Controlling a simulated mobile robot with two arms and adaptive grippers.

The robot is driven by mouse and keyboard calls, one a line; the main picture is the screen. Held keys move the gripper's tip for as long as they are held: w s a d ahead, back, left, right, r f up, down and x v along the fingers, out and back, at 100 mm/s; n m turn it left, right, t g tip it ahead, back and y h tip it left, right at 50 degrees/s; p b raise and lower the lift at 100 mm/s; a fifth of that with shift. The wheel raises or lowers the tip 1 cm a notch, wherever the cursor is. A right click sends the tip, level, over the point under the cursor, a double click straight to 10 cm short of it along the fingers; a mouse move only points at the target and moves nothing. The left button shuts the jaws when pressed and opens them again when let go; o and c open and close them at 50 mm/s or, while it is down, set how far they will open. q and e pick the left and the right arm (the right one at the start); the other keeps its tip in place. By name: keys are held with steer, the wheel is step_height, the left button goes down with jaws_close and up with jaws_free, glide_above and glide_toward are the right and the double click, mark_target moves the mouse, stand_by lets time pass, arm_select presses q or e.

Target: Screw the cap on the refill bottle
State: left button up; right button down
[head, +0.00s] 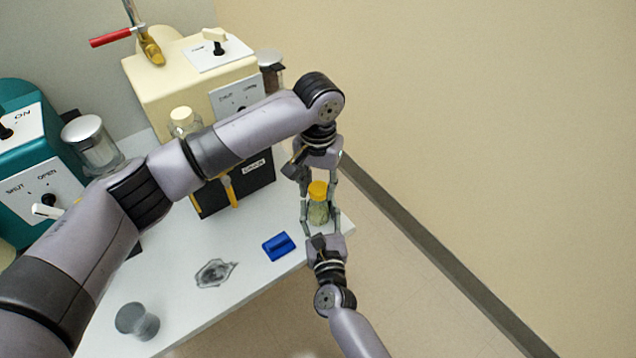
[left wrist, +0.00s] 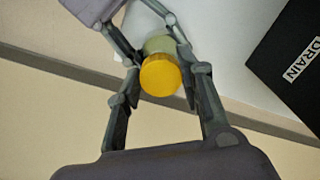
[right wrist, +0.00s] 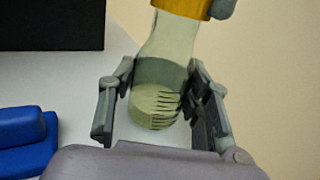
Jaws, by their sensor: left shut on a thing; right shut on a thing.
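The refill bottle (head: 318,213) is clear with a pale greenish content and stands upright near the table's right corner. My right gripper (right wrist: 160,98) is shut around its lower body. The yellow cap (head: 318,189) is at the top of the bottle, in line with it. My left gripper (left wrist: 161,78) comes from the far side and is shut on the cap, one finger on each side. In the right wrist view the cap (right wrist: 183,7) meets the bottle's neck (right wrist: 176,28) with no gap visible. How tightly the cap sits cannot be told.
The cream machine (head: 165,85) and teal machine (head: 22,190) stand behind. Floor lies open beyond the table's right edge.

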arm_select(q)
steer(key=shift+f, duration=0.6)
